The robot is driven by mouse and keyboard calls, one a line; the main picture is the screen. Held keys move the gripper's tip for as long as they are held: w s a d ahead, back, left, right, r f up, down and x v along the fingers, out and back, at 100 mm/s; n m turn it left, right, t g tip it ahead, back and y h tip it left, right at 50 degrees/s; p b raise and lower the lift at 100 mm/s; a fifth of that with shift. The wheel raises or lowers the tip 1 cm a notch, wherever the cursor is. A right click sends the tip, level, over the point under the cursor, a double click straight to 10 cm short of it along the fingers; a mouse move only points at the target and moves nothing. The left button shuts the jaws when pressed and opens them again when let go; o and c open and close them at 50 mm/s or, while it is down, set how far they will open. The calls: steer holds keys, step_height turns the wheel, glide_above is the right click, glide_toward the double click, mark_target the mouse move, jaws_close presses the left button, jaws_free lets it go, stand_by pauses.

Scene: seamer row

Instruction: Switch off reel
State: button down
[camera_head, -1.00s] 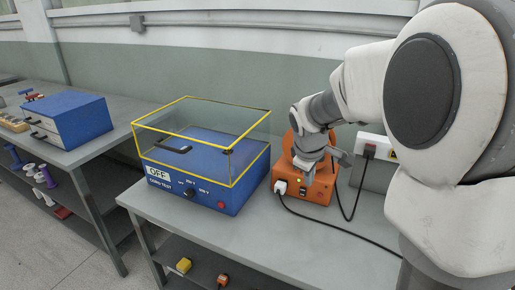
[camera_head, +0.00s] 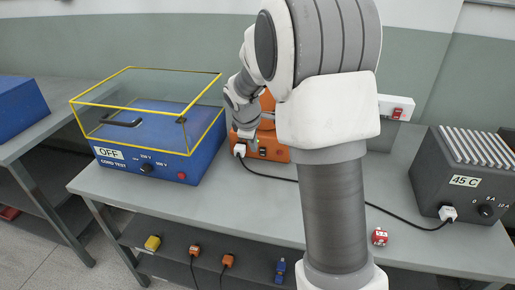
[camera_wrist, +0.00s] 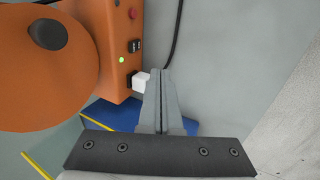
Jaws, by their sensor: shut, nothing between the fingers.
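The orange reel (camera_head: 275,148) stands on the bench right of the blue tester, partly hidden behind my arm in the head view. In the wrist view its orange body (camera_wrist: 110,84) shows a round drum at the left. Its front panel has a black switch (camera_wrist: 134,46), a lit green lamp (camera_wrist: 122,60), a red button (camera_wrist: 133,14) and a white plug (camera_wrist: 142,83) in a socket. My gripper (camera_wrist: 160,72) is shut and empty, its fingertips just right of the panel beside the plug and switch. In the head view my gripper (camera_head: 252,140) is at the reel's front.
The blue tester (camera_head: 150,158) with a yellow-edged clear cover and an OFF label stands left. A black cable (camera_head: 385,212) runs along the bench to a dark ribbed box (camera_head: 455,180) at right. A small red block (camera_head: 379,237) lies near the front edge. A wall socket (camera_head: 397,106) is behind.

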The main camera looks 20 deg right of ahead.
mark_target(263, 152)
steer(key=b+x, duration=0.1)
steer(key=x, duration=0.9)
steer(key=shift+f+b, duration=0.15)
steer(key=shift+b, duration=0.2)
steer(key=shift+w+d+r, duration=0.2)
steer(key=shift+w+d, duration=0.15)
steer(key=shift+w, duration=0.1)
steer(key=shift+w+d+r, duration=0.2)
steer(key=shift+w+d, duration=0.1)
steer(key=shift+w, duration=0.2)
steer(key=shift+w+d+r, duration=0.1)
steer(key=shift+w+d, duration=0.3)
steer(key=shift+w, duration=0.2)
steer(key=shift+r, duration=0.1)
